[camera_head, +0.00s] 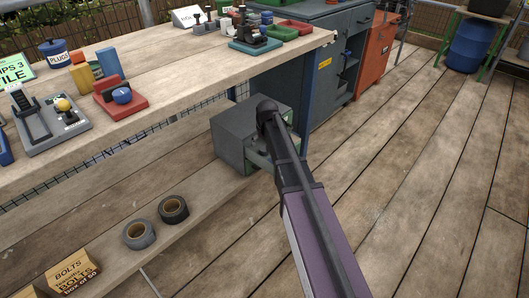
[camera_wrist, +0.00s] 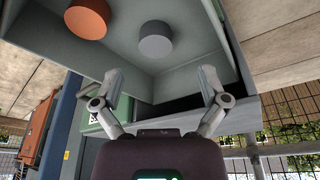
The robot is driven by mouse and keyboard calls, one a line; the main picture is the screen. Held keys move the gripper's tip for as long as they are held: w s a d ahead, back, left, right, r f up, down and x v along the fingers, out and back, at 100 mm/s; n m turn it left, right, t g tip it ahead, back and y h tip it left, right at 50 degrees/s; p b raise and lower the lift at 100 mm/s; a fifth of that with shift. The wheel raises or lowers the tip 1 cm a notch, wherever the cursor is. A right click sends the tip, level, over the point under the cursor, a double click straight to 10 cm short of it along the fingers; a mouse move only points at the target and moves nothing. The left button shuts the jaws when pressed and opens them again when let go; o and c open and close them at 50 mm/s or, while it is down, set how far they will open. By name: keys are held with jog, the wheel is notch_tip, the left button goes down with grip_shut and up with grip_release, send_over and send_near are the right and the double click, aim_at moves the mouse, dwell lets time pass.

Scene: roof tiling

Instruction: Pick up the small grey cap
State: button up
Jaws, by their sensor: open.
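The small grey cap (camera_wrist: 155,42) is a short round cylinder inside an open grey compartment (camera_wrist: 192,14) in the wrist view. My gripper (camera_wrist: 162,82) is open and empty, its two fingers spread to either side below the cap in the picture. The cap lies beyond the fingertips, between their lines, and does not appear to touch them. In the head view my arm reaches to a grey drawer box (camera_head: 233,128) on the lower shelf. My gripper and the cap are hidden there behind the arm and box.
An orange-brown cap (camera_wrist: 88,18) sits beside the grey one in the compartment. The compartment walls stand close around the fingers. Two tape rolls (camera_head: 139,235) and a bolts box (camera_head: 72,272) are on the lower shelf (camera_head: 95,205). The workbench top (camera_head: 170,75) overhangs it.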

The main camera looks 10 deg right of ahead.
aim_at(264, 149)
jog(key=b+x, duration=0.3)
jog(key=shift+w+d+f, duration=0.2)
jog(key=shift+d+f, duration=0.05)
jog(key=shift+d, duration=0.1)
jog(key=shift+b+x, duration=0.8)
jog(key=shift+b, duration=0.2)
jog(key=c, duration=0.8)
